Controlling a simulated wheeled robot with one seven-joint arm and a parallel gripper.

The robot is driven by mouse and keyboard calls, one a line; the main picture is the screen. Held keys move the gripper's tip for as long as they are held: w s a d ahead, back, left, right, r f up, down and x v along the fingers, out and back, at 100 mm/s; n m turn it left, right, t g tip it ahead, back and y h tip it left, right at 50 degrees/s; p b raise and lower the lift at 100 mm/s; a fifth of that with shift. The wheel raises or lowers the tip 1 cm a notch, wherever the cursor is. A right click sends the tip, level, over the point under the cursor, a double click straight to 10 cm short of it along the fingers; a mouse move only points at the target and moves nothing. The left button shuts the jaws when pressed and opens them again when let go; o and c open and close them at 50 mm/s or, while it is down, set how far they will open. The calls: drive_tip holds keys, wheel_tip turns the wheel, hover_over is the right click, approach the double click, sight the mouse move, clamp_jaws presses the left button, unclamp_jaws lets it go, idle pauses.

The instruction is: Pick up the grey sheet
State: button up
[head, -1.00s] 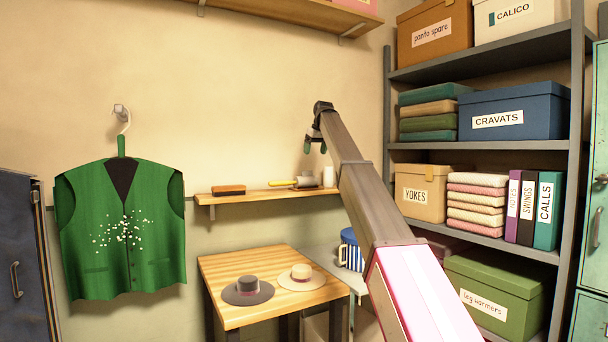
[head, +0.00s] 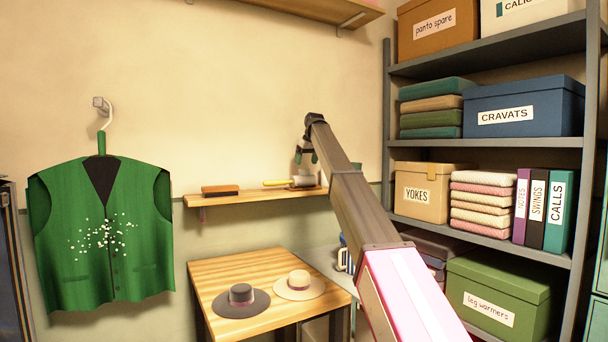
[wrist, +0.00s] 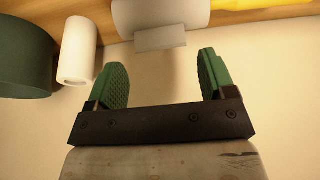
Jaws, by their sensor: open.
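A small flat grey sheet (wrist: 160,40) shows in the wrist view, at the edge of a pale roller (wrist: 160,14) with a yellow handle. In the head view the roller (head: 303,181) lies on the wooden wall shelf; I cannot make out the sheet clearly there. My gripper (head: 306,157) is above the shelf, over the roller. In the wrist view my gripper (wrist: 158,80) is open, with green pads and nothing between them. The sheet is ahead of the gap between the fingers, apart from both.
A white cylinder (wrist: 77,52) and a larger dark green round thing (wrist: 25,55) stand left of the roller in the wrist view. A brush (head: 220,190) lies on the shelf (head: 240,199). Below is a table (head: 225,270) with two hats. A shelving rack (head: 480,145) stands right.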

sight(305, 175)
drive_tip(key=x, duration=0.4)
drive_tip(key=shift+f, duration=0.35)
drive_tip(key=c, duration=0.8)
drive_tip(key=shift+r, duration=0.1)
drive_tip(key=shift+w+r, duration=0.1)
drive_tip(key=shift+r, duration=0.45)
drive_tip(key=r, duration=0.1)
drive_tip(key=a+r, duration=0.1)
drive_tip(key=r, duration=0.1)
drive_tip(key=shift+s+r, duration=0.25)
drive_tip(key=s+a+r, duration=0.4)
drive_tip(key=a+r, duration=0.2)
drive_tip(key=a, duration=0.3)
drive_tip(key=shift+a, duration=0.4)
drive_tip(key=shift+s+r, duration=0.1)
drive_tip(key=shift+s, duration=0.05)
